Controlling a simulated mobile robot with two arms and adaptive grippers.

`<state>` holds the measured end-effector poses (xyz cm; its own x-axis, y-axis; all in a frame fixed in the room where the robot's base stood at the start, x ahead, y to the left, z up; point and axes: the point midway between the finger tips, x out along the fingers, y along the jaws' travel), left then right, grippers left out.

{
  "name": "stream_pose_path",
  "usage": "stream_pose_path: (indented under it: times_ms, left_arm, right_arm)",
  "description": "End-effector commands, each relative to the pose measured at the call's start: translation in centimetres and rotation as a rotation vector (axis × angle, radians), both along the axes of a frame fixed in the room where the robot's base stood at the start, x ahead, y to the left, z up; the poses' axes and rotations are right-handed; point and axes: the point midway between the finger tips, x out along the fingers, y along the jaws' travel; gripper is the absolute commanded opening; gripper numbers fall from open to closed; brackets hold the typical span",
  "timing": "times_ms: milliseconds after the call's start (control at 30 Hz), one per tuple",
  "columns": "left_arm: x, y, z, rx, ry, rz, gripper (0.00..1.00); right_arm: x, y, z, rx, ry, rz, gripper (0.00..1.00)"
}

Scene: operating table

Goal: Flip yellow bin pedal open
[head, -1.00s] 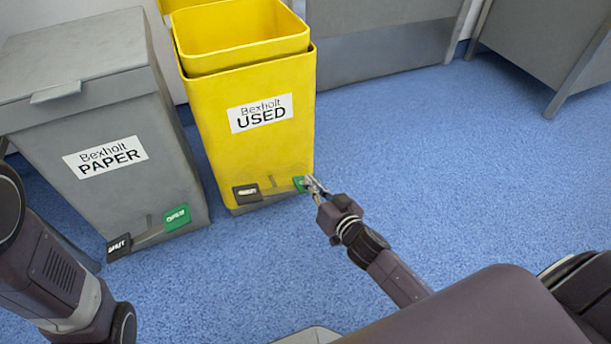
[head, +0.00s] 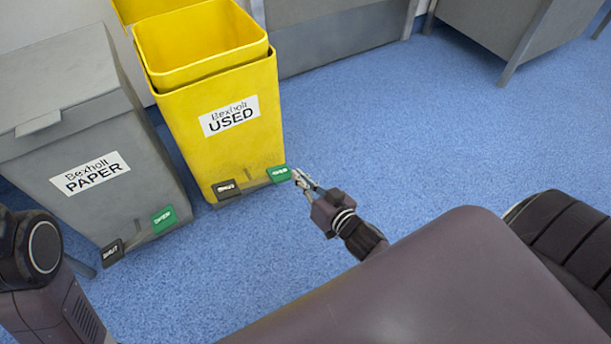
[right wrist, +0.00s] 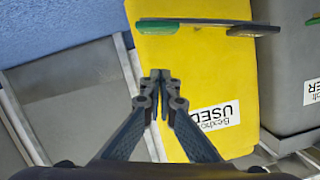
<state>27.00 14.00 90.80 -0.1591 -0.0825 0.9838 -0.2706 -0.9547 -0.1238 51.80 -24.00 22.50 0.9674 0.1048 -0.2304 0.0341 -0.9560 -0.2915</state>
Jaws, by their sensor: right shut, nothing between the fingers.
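The yellow bin (head: 225,150), labelled USED, stands upright with its top open and its yellow lid (head: 150,8) raised behind it. Its pedal bar at the lower front has a green end (head: 279,174) on the right and a dark end (head: 226,189) on the left. My right gripper (head: 297,177) is shut and empty, just right of the green end and seemingly apart from it. In the right wrist view, the shut fingertips (right wrist: 160,75) show against the yellow bin (right wrist: 195,65), with the green pedal end (right wrist: 158,26) beyond them. My left gripper is out of view.
A grey bin (head: 90,130) labelled PAPER, its lid closed, stands left of the yellow bin with its own green and dark pedal. Grey cabinets (head: 340,38) stand behind. The blue floor (head: 420,140) to the right is clear.

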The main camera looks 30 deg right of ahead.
Motion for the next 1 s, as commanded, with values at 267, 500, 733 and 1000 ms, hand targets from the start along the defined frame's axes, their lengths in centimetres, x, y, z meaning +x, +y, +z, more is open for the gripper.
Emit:
stream_pose_path:
  times_ms: [267, 500, 733, 1000]
  left_arm:
    - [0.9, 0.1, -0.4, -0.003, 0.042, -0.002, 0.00]
    - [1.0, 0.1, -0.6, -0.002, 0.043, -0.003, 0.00]
    - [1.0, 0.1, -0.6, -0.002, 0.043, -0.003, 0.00]
    - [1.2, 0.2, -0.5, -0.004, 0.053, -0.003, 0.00]
  right_arm:
    - [-2.3, -0.2, 0.7, -0.001, 0.000, 0.000, 0.00]
    - [-2.5, -0.2, 0.6, -0.001, -0.001, 0.000, 0.00]
    - [-2.5, -0.2, 0.6, -0.001, -0.001, 0.000, 0.00]
    - [-2.0, 0.9, 2.9, 0.002, -0.047, 0.024, 0.00]
